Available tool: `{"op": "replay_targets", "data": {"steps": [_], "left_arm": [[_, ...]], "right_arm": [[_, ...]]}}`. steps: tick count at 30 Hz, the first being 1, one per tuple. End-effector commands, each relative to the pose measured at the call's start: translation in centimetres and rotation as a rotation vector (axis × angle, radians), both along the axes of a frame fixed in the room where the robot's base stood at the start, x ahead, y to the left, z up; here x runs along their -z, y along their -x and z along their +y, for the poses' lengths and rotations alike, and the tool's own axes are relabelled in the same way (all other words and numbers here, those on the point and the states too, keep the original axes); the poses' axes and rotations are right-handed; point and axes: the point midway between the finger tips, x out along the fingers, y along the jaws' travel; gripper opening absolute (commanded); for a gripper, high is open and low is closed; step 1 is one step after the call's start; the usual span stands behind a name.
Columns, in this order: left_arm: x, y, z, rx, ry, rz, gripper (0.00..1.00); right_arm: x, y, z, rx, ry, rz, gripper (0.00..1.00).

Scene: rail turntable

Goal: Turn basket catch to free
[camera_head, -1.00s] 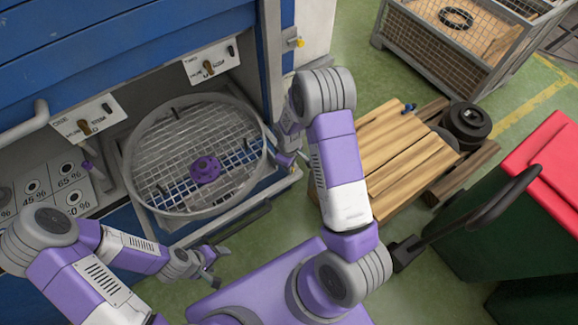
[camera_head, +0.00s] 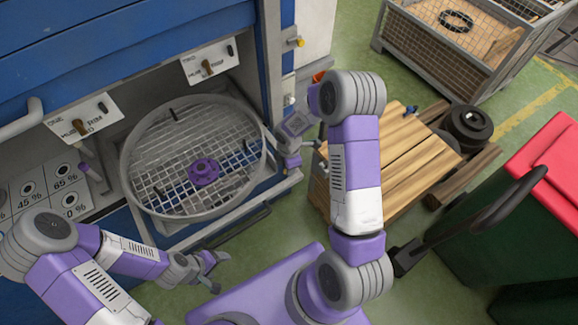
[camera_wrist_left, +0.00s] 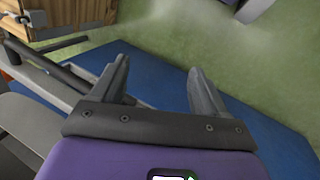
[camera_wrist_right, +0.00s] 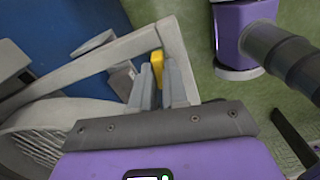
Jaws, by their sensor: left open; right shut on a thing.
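The basket (camera_head: 170,158) is a round wire-mesh drum with a grey rim and a purple hub (camera_head: 203,172), lying in a grey frame at the blue machine's opening. My right gripper (camera_head: 291,163) is at the right front corner of that frame. In the right wrist view, my right gripper (camera_wrist_right: 157,76) is shut on a small yellow piece (camera_wrist_right: 156,62) at the grey frame bar, likely the catch handle. In the head view, the gripper hides this piece. My left gripper (camera_head: 213,270) is open and empty in front of the frame; its spread fingers (camera_wrist_left: 160,85) show in the left wrist view.
Two labelled switch plates, one on the left (camera_head: 84,118) and one on the right (camera_head: 209,62), are on the machine. A wooden-slatted crate (camera_head: 385,165) and a red-lidded green bin (camera_head: 545,165) stand right. A mesh cage (camera_head: 440,50) stands behind.

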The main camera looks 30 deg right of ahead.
Motion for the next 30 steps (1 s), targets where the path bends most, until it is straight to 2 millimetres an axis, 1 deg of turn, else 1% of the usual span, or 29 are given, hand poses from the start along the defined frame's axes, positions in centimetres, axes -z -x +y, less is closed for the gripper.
{"op": "replay_targets", "data": {"steps": [6,12,29,30], "left_arm": [[-0.21,-0.01,0.01,0.000,0.000,0.000,0.74],[-0.31,0.00,0.00,0.000,0.000,0.000,0.74],[-0.33,0.00,0.01,0.000,0.000,0.000,0.74],[-0.33,0.00,0.01,0.000,0.000,0.000,0.74]], "right_arm": [[0.01,0.04,-0.03,-0.125,0.000,0.002,0.00],[0.03,0.04,-0.03,-0.191,0.000,0.002,0.00],[0.05,0.04,-0.01,-0.219,0.001,0.002,0.00],[0.05,0.04,-0.01,-0.219,0.001,0.002,0.18]]}}
